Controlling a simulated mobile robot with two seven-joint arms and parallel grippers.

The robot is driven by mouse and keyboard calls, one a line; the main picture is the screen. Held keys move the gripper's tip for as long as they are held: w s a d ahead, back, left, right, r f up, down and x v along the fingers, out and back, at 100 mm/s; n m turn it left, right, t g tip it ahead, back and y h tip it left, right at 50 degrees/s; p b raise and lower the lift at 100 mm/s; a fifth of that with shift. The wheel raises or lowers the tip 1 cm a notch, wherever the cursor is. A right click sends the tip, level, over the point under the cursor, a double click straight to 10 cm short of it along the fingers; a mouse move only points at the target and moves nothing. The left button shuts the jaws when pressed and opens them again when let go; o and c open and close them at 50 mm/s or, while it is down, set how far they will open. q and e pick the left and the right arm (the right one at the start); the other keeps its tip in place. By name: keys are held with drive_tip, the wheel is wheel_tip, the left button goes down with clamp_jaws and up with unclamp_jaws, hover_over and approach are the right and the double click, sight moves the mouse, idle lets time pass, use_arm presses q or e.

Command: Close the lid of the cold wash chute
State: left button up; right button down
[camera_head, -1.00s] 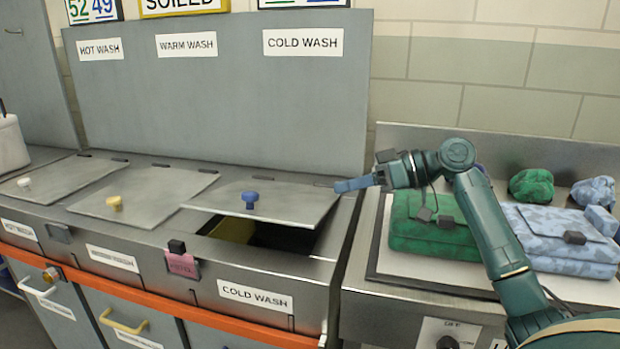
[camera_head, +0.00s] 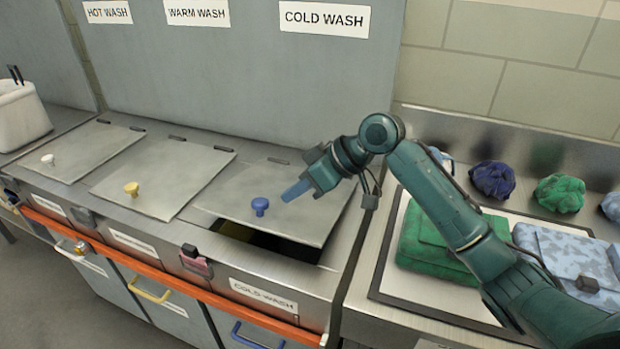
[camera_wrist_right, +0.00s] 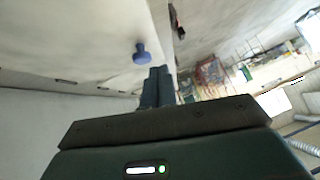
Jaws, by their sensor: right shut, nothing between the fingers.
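The cold wash lid (camera_head: 233,199) is a grey metal flap with a blue knob (camera_head: 260,206), hinged at the back. It is tilted a little up, and the dark cold wash chute opening (camera_head: 265,241) shows below its front edge. My right gripper (camera_head: 289,195) is shut and empty. It is just above the lid, to the right of the blue knob and apart from it. In the right wrist view, the shut fingers (camera_wrist_right: 158,75) point toward the blue knob (camera_wrist_right: 141,53). My left gripper is not in view.
The warm wash lid (camera_head: 170,190) and hot wash lid (camera_head: 85,150) lie flat to the left. A grey back panel (camera_head: 250,75) stands behind the chutes.

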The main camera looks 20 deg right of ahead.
sight(284, 234)
drive_tip(key=x, duration=0.4)
drive_tip(key=f, duration=0.1)
drive_tip(key=f+p, duration=0.1)
drive_tip(key=f, duration=0.1)
drive_tip(key=shift+s+a+f, duration=0.15)
drive_tip(key=shift+a+f, duration=0.05)
drive_tip(key=shift+a, duration=0.2)
drive_tip(key=shift+s+f, duration=0.1)
drive_tip(key=shift+f, duration=0.45)
drive_tip(key=shift+f, duration=0.3)
drive_tip(key=f, duration=0.1)
drive_tip(key=f+b, duration=0.2)
drive_tip(key=shift+s+a+f+n+t+h, duration=0.3)
drive_tip(key=shift+s+t+h, duration=0.05)
drive_tip(key=shift+t+h, duration=0.05)
drive_tip(key=shift+s+a, duration=0.15)
drive_tip(key=shift+s, duration=0.05)
drive_tip(key=shift+w, duration=0.15)
